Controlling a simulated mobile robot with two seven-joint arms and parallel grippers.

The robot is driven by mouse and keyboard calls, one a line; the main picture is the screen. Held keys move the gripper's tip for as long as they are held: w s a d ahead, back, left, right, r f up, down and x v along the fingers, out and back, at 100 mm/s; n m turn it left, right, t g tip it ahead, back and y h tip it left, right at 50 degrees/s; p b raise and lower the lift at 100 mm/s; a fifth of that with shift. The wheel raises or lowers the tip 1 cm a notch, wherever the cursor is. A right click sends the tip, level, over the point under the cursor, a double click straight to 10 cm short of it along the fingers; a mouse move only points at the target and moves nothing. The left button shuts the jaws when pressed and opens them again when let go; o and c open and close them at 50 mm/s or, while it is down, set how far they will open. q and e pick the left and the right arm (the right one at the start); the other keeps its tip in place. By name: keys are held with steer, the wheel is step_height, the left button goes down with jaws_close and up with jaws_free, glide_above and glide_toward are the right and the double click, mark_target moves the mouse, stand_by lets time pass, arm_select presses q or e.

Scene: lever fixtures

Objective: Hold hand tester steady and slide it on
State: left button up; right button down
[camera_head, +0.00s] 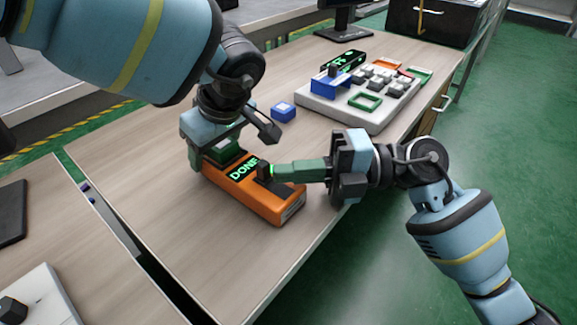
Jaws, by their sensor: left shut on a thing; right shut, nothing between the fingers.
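The orange hand tester (262,203) lies on the wooden table, with a dark screen (242,169) on top showing "DONE" in green. My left gripper (212,158) comes down from above and is shut on the tester's far left end; its fingertips are mostly hidden. A small black slider (264,171) stands up on the tester's top, with a green glow beside it. My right gripper (276,172) reaches in from the right, shut and empty, with its dark green fingertips at the slider. I cannot tell whether they touch it.
A small blue block (284,111) lies behind the tester. A light grey board (345,111) with several coloured frames and grey blocks stands farther back. A monitor (343,24) and a black case (432,20) are at the back. The table's front left (190,235) is clear.

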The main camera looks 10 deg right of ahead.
arm_select(q)
steer(key=shift+f, duration=0.1)
arm_select(e)
steer(key=shift+s+d+f, duration=0.1)
steer(key=shift+s+d, duration=1.05)
steer(key=shift+d, duration=0.1)
arm_select(q)
steer(key=shift+a, duration=0.15)
arm_select(e)
steer(key=d, duration=0.9)
steer(key=shift+d, duration=0.3)
steer(key=shift+w, duration=0.1)
arm_select(q)
steer(key=o, duration=1.2)
steer(key=shift+w, duration=0.1)
steer(key=shift+c, duration=0.2)
steer(key=v, duration=1.2)
